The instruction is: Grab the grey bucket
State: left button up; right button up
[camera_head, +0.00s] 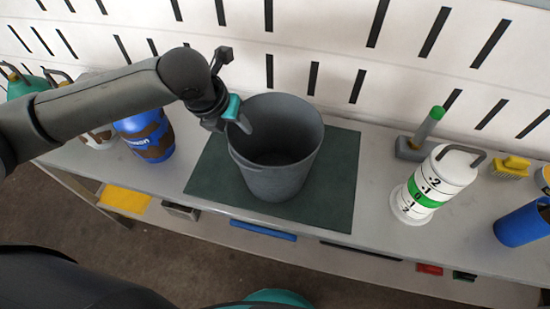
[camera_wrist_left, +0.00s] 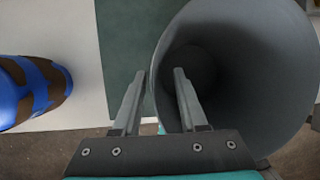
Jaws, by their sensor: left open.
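The grey bucket (camera_head: 283,180) stands upright and empty-looking on a dark green mat (camera_head: 335,185) on the bench. My left gripper (camera_head: 243,124) is open at the bucket's left rim. In the left wrist view, the bucket (camera_wrist_left: 235,60) fills the right side. My left gripper's fingers (camera_wrist_left: 160,78) are apart there, one overlapping the bucket's opening and the other to the left of the rim, over the mat. The rim's edge shows between them. I cannot tell whether either finger touches the bucket. My right gripper is not in view.
A blue and brown container (camera_head: 148,136) stands left of the mat. Right of it are a green-tipped tool (camera_head: 428,127), a white and green cylinder with numbers (camera_head: 432,188), a yellow brush (camera_head: 512,166) and a blue cylinder (camera_head: 523,225). A slotted white wall (camera_head: 330,40) stands behind.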

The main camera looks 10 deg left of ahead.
pick_arm(q)
jog(key=shift+x, duration=1.05)
grip_shut()
jog(key=shift+r, duration=0.1)
dwell(0.5)
